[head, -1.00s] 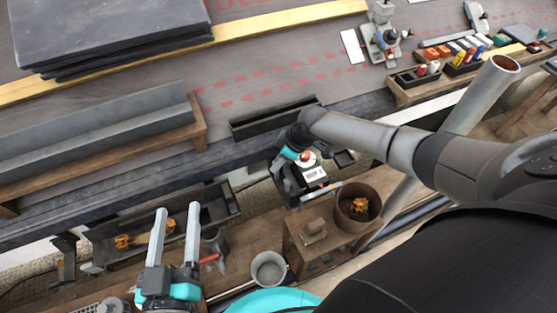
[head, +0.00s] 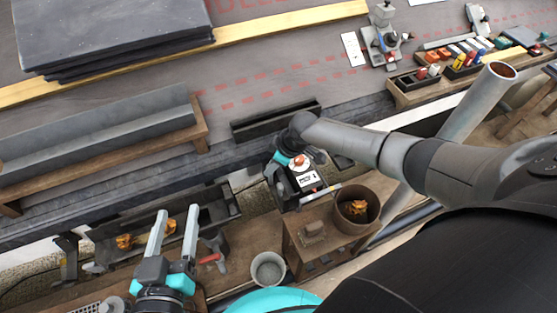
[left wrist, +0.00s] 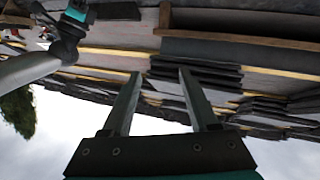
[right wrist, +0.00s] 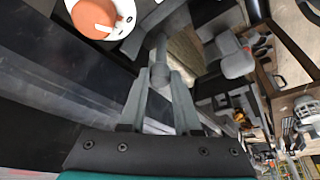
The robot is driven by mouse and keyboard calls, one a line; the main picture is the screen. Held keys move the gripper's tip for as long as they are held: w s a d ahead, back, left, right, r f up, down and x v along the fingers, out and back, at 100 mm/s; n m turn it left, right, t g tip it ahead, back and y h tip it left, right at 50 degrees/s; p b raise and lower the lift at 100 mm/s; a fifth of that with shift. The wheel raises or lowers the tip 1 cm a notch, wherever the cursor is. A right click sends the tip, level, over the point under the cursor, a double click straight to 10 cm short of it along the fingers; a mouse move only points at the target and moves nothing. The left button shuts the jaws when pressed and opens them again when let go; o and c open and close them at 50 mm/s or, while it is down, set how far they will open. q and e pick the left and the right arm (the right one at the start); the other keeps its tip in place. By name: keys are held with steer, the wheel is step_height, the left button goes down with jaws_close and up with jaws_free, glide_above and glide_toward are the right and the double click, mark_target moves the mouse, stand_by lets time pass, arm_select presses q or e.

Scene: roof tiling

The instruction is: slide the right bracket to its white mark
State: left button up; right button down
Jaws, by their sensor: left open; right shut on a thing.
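My right gripper (head: 281,168) is at the eave edge, its fingertips mostly hidden by my arm in the head view. In the right wrist view its fingers (right wrist: 161,78) are shut on a grey post with a rounded knob, which seems to belong to the right bracket. Beside it is a dark block (head: 284,193) with an orange knob (right wrist: 95,12) on a white disc. My left gripper (head: 178,210) is open and empty above the dark trough; its spread fingers (left wrist: 160,76) show nothing between them. A dark left bracket (head: 68,252) hangs near the trough's left end. I cannot pick out the white mark for certain.
A long grey gutter (head: 100,130) lies on wooden supports at the left. Stacked slates (head: 110,30) are behind it. A grey pot (head: 268,269) and a brown bucket (head: 345,222) stand below the eave. A parts tray (head: 420,92) is at the right.

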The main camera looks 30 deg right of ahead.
arm_select(q)
steer(key=shift+w+a+f+g+y+p, duration=0.2)
steer(key=shift+a+f+g+y+p, duration=0.3)
steer(key=shift+g, duration=0.3)
arm_select(e)
steer(key=shift+a, duration=1.15)
arm_select(q)
steer(key=shift+d+f, duration=0.1)
arm_select(e)
steer(key=c, duration=0.9)
jaws_free()
steer(key=shift+d+r, duration=0.1)
arm_select(q)
steer(key=s+a+f+g+y+p, duration=0.1)
steer(key=s+a+g+y+p, duration=0.3)
steer(key=s+a+g+p, duration=0.35)
step_height(320, 180, down, 11)
steer(key=a+g+p, duration=0.1)
steer(key=g+p, duration=0.1)
steer(key=shift+s+a+r+y, duration=0.15)
steer(key=shift+s+a+y, duration=0.05)
steer(key=shift+a+y, duration=0.15)
arm_select(e)
steer(key=v, duration=1.5)
